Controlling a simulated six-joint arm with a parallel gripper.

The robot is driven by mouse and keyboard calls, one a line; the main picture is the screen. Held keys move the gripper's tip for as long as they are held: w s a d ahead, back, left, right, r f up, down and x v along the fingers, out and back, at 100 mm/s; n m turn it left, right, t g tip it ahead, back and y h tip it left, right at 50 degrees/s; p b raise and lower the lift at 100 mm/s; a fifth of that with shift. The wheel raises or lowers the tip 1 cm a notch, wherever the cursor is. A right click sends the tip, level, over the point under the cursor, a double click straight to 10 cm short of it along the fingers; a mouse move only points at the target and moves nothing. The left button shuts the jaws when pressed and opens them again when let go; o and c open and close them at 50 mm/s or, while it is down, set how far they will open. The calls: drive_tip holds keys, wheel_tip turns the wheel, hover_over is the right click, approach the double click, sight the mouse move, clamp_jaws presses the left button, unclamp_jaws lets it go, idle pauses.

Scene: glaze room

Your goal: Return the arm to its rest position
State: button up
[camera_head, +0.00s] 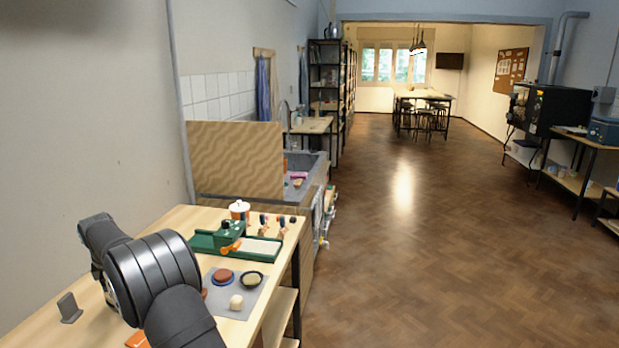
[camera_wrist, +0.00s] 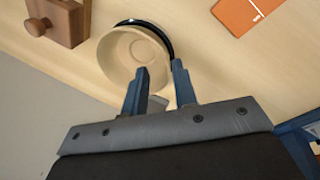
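My arm (camera_head: 155,275) reaches over the left part of the wooden worktop (camera_head: 180,222) in the head view. Its gripper end is hidden there. In the wrist view my gripper (camera_wrist: 159,66) shows two blue fingers with a clear gap between them, and nothing is seen held. Beyond the fingertips is a round cream dish (camera_wrist: 123,47) with a dark edge on its far right side. The left finger overlaps the dish in the picture; I cannot tell the height between them.
A dark grey upright piece (camera_head: 69,308) stands at left. The wrist view shows a wooden box (camera_wrist: 68,22) and an orange-brown flat item (camera_wrist: 238,15).

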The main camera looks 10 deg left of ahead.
drive_tip(key=w+d+r, duration=0.5)
drive_tip(key=d+r, duration=0.4)
drive_tip(key=d, duration=0.2)
drive_tip(key=s+a+f+m+h, duration=0.1)
drive_tip(key=s+a+f+m, duration=0.15)
drive_tip(key=s, duration=0.65)
drive_tip(key=s+a+f+m, duration=0.2)
drive_tip(key=s+a+m, duration=0.15)
drive_tip(key=s, duration=0.45)
drive_tip(key=s+a+f+n, duration=0.1)
drive_tip(key=s+a+f, duration=0.5)
drive_tip(key=a, duration=0.2)
drive_tip(key=shift+s+a+f+t, duration=0.15)
drive_tip(key=shift+s+a+t, duration=0.05)
drive_tip(key=shift+s+t, duration=0.1)
drive_tip(key=shift+o, duration=0.4)
